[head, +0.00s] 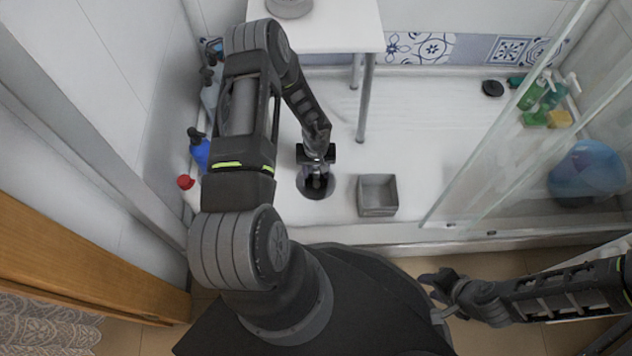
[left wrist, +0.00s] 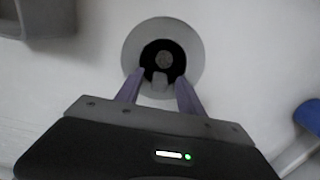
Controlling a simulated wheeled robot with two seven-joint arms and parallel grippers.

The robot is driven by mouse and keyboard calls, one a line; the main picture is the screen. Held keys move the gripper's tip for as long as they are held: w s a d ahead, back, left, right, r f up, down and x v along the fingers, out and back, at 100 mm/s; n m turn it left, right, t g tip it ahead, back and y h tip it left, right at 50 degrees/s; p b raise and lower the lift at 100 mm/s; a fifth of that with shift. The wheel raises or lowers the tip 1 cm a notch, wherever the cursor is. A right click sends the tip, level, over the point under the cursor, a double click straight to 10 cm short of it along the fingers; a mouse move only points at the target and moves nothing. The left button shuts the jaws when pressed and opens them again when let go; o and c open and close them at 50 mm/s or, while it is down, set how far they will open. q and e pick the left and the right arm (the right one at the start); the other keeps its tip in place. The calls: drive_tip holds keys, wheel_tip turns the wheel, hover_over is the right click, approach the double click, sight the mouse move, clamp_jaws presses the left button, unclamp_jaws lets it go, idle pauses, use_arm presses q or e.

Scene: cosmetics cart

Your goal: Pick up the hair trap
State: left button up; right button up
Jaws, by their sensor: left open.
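The hair trap (left wrist: 164,60) shows in the left wrist view as a small grey round knob with a stem, inside a dark round drain opening with a grey ring (left wrist: 191,50) around it. In the head view the drain (head: 303,188) is a dark round spot in the white floor, mostly hidden by my left gripper (head: 317,178). My left gripper is over the drain, pointing down. In the left wrist view its two purple fingers (left wrist: 161,78) are apart, one on each side of the stem's lower part. I cannot tell whether they touch it. My right gripper (head: 436,283) is at the lower right, away from the drain.
A grey square bin (head: 378,196) stands just right of the drain. A white table (head: 330,28) with thin legs stands behind. Bottles (head: 199,150) line the left wall. A glass screen (head: 510,125) is at the right, with a blue basin (head: 585,170) behind it.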

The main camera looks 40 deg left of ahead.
use_arm(q)
drive_tip(key=shift+c, duration=0.5)
clamp_jaws()
idle(1.1)
